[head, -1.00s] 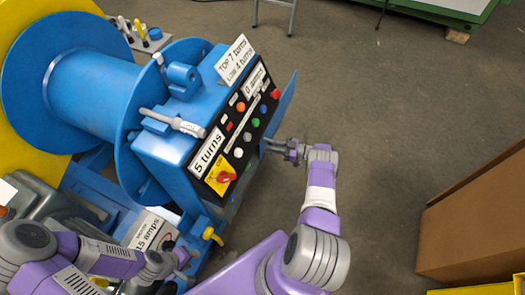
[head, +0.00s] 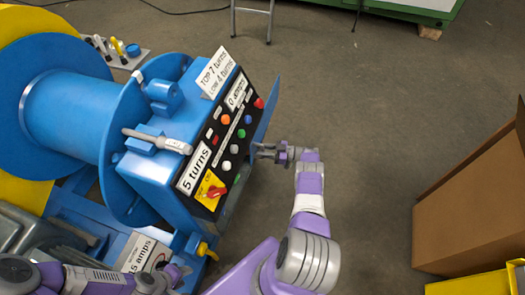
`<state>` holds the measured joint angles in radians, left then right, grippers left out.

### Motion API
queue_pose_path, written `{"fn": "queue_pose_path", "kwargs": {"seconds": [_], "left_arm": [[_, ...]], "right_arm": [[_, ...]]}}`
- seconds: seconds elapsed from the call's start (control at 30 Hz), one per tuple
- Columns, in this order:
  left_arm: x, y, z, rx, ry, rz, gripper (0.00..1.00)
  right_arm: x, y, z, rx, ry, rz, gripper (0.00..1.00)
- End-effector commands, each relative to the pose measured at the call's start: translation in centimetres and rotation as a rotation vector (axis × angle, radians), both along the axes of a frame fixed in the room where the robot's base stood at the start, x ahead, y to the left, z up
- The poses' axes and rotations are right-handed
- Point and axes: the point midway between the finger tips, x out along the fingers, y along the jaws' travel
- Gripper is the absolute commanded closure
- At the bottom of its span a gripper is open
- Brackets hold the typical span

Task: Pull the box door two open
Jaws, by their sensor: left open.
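The blue control box (head: 150,168) stands beside the cable drum, with a sloped black panel of buttons, a red switch and labels. A blue door-like flap (head: 266,108) stands out from its right side; which door it is I cannot tell. My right gripper (head: 258,151) is at the box's right side, just below the flap, its fingers pointing left at the box. Whether they touch anything or are closed is unclear. My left gripper (head: 182,272) is open at the lower left, near the box's lower front and the amps label, partly cut off by the frame's lower part.
A large blue drum (head: 70,105) fills the upper left. A yellow knob (head: 207,251) sticks out below the box. A cardboard box (head: 470,215) and yellow bins (head: 465,285) stand at the right. The floor between them is clear.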

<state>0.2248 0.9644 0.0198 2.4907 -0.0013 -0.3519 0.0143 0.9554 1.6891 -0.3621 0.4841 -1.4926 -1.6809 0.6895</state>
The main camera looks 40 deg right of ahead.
Motion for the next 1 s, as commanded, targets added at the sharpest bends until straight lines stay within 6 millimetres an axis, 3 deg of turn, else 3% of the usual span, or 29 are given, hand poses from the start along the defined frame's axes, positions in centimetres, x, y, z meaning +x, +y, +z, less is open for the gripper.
{"fn": "queue_pose_path", "kwargs": {"seconds": [0.37, 0.8, 1.0], "left_arm": [[0.0, 0.0, 0.3, 0.000, 0.000, 0.000, 0.57], [0.0, 0.0, 5.1, 0.000, 0.000, 0.000, 0.57], [0.0, 0.0, 6.3, 0.000, 0.000, 0.000, 0.57]], "right_arm": [[0.0, 0.0, 0.4, -0.001, 0.001, 0.001, 0.63], [0.0, 0.0, 7.3, 0.000, 0.000, 0.002, 0.63], [0.0, 0.0, 9.6, -0.001, 0.001, 0.000, 0.63]]}}
